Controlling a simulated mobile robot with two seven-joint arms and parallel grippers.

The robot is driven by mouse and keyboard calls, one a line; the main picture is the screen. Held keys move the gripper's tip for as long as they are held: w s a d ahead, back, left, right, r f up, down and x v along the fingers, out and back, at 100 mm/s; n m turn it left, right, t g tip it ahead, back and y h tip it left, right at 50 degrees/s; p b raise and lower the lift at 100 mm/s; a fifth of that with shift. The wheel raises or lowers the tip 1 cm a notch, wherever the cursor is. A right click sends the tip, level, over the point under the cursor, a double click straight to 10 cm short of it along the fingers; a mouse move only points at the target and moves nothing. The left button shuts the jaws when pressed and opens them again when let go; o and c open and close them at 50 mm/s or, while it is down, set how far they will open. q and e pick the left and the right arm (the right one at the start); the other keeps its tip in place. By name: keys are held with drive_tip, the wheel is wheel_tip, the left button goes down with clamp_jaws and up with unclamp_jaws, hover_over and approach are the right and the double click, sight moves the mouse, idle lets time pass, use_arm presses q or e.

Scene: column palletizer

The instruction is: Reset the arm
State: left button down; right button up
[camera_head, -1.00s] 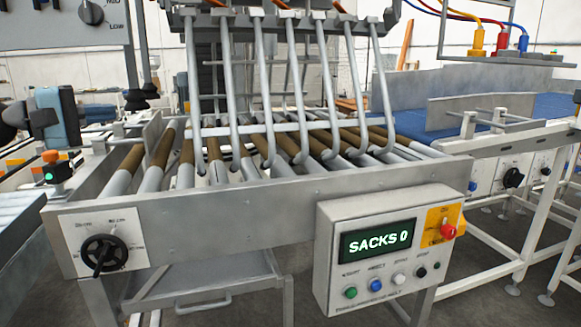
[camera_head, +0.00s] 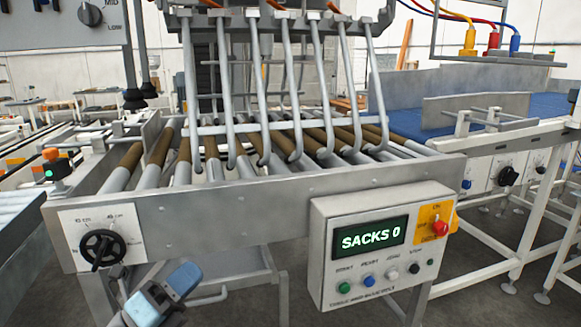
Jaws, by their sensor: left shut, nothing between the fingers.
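My left gripper (camera_head: 118,272) is small at the lower left, beside the blue and grey end of my left arm. It is shut and empty. It appears just below the black rotary knob (camera_head: 101,249) on the machine's front plate; I cannot tell whether they touch. My right gripper is out of view.
The roller conveyor (camera_head: 300,186) with curved grey bars fills the middle. A control box (camera_head: 368,290) reading "SACKS 0" hangs at its front, with several buttons and a red knob (camera_head: 440,228). A blue belt conveyor (camera_head: 400,92) stands at right. Dark floor shows below.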

use_arm(q)
drive_tip(key=s+d+f+n+y, duration=0.2)
drive_tip(key=s+f+n+y, duration=0.5)
drive_tip(key=n, duration=0.9)
drive_tip(key=s+d+f+n+y, duration=0.1)
drive_tip(key=s+f+n+y, duration=0.2)
drive_tip(key=s+f+n, duration=0.95)
drive_tip(key=a+r+n+g+y+p, duration=0.2)
drive_tip(key=r+p, duration=1)
drive_tip(key=p, duration=2.2)
drive_tip(key=a+g+y, duration=0.2)
drive_tip(key=a+g, duration=0.1)
drive_tip(key=shift+s+a+r, duration=0.2)
drive_tip(key=shift+a+r, duration=0.2)
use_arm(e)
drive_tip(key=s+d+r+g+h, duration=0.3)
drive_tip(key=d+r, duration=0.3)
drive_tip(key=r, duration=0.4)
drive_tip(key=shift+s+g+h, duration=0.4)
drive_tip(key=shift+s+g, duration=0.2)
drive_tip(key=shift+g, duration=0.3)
use_arm(q)
drive_tip(key=shift+r, duration=0.1)
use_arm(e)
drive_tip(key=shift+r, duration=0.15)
